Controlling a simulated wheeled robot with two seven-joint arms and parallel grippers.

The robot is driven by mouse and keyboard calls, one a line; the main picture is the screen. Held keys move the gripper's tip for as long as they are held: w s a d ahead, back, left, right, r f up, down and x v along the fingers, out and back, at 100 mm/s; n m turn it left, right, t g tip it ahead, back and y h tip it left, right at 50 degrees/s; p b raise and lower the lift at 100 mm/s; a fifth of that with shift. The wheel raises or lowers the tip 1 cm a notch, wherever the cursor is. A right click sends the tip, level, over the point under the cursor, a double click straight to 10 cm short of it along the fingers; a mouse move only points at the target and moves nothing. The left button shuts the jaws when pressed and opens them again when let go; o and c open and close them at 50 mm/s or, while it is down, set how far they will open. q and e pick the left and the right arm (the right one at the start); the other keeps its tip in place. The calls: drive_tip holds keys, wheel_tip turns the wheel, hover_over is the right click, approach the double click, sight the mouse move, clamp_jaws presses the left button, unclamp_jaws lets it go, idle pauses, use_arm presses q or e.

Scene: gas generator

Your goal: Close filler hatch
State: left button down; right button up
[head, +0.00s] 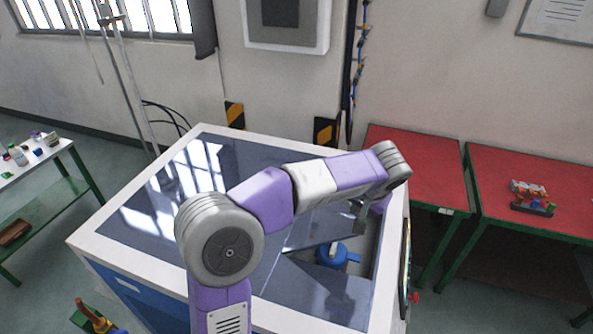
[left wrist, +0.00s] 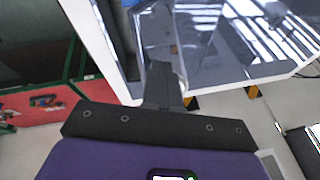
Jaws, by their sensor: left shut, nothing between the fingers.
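The generator is a large box with a white-rimmed top (head: 130,205) and dark glossy panels. The filler hatch (head: 312,231) is a dark glossy flap near the right side of the top; it looks tilted up, and my arm covers part of it. A blue filler fitting (head: 331,257) shows in the opening below it. My left gripper (head: 361,222) is over the right part of the opening, by the hatch's right end; I cannot tell if it touches. In the left wrist view the left gripper (left wrist: 162,85) is shut and empty, with glossy panels beyond it.
Red-topped tables (head: 425,175) stand to the right, one with a small colourful item (head: 532,197). A table with small bottles (head: 20,155) stands at the left. The wall is close behind the generator. A red knob (head: 414,297) sticks out at its right side.

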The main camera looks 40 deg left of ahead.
use_arm(q)
drive_tip(key=shift+w+d+f+m+g+y+b, duration=0.15)
drive_tip(key=shift+w+d+f+g+y+b, duration=0.2)
drive_tip(key=shift+d+f+y+b, duration=1.35)
drive_tip(key=shift+w+d+f+m+g+y+b, duration=0.15)
drive_tip(key=shift+w+d+f, duration=0.5)
drive_tip(key=shift+f, duration=2.3)
drive_tip(key=shift+w+d+f+m+g+y+b, duration=0.2)
drive_tip(key=shift+d+f+y+b, duration=0.55)
drive_tip(key=shift+d+f, duration=1.1)
drive_tip(key=shift+a+f, duration=0.45)
drive_tip(key=shift+f, duration=0.05)
